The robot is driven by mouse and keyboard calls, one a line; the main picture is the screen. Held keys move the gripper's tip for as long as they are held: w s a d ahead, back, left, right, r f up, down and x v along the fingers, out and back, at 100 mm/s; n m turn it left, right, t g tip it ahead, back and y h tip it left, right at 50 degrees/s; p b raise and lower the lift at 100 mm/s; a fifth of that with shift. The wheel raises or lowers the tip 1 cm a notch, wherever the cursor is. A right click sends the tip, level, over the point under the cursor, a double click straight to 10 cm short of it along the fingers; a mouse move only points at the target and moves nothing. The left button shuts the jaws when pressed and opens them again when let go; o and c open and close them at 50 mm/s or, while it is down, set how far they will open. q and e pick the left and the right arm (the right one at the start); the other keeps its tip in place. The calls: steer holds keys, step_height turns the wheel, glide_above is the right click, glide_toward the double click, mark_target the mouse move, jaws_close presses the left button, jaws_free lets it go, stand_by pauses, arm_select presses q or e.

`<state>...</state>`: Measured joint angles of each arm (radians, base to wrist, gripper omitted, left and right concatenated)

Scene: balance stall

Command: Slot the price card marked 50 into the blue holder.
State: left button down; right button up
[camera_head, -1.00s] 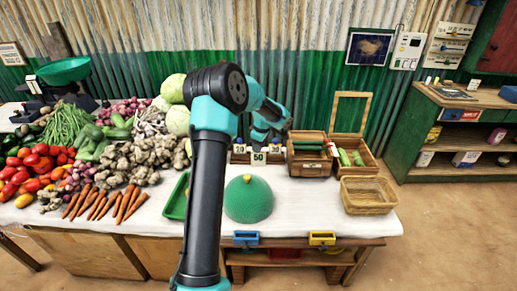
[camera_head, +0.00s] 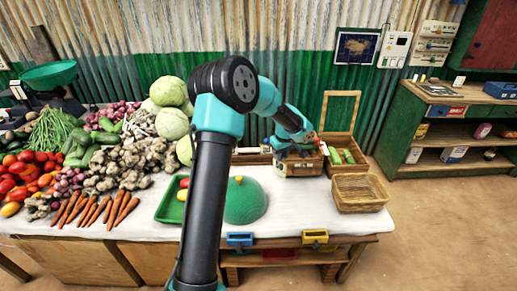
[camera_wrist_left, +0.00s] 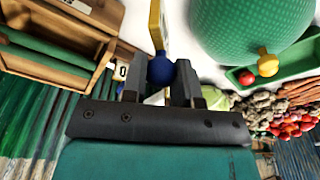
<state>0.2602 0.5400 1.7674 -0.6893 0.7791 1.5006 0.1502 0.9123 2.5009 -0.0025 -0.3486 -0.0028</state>
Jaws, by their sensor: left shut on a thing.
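My left gripper (camera_head: 296,146) is over the left end of the wooden box beside the card rack. In the left wrist view its fingers (camera_wrist_left: 160,80) are closed about a blue knob (camera_wrist_left: 160,69). A thin, yellow-edged price card (camera_wrist_left: 155,27) extends from this knob, seen nearly edge-on, so its number cannot be read. The blue holder (camera_head: 239,240) is on the table's front edge, left of the yellow holder (camera_head: 316,237) and well apart from the gripper. My right gripper is not in view.
A green dome (camera_head: 246,203) and a green tray (camera_head: 172,204) stand left of the gripper. The wooden box (camera_head: 302,167) and a wicker basket (camera_head: 359,192) stand to the right. The white cloth (camera_head: 298,212) is clear between dome and basket.

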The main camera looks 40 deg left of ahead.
arm_select(q)
steer(key=d+r+m+t+h, duration=0.1)
steer(key=d+m+h, duration=0.1)
steer(key=d+m, duration=1.6)
steer(key=d, duration=1.1)
steer(key=shift+s, duration=0.25)
steer(key=shift+a, duration=0.15)
